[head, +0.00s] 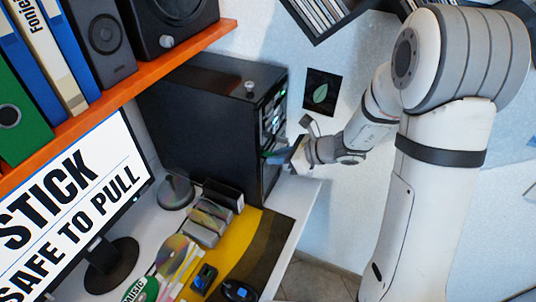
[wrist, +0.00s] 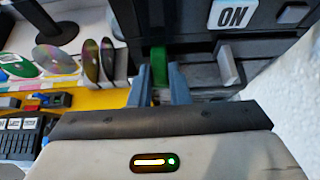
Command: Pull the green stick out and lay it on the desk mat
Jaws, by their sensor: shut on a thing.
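The green stick (wrist: 158,60) shows in the wrist view between my two fingers, against the front of the black computer tower (head: 195,125). My gripper (wrist: 161,78) is shut on it. In the head view my gripper (head: 283,156) is at the tower's front, and the stick is too small and covered to make out clearly. How far the stick sits in the tower cannot be seen. The yellow and brown desk mat (head: 236,240) lies on the desk below and in front of the tower; its yellow part (wrist: 105,98) shows at left in the wrist view.
The monitor (head: 75,195) reads "STICK", "SAFE TO PULL". A disc rack (head: 210,222), loose discs (head: 172,255) and a black mouse (head: 238,291) are on or by the mat. A switch block marked "ON" (wrist: 233,13) is above my gripper. An orange shelf (head: 150,80) overhangs the desk.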

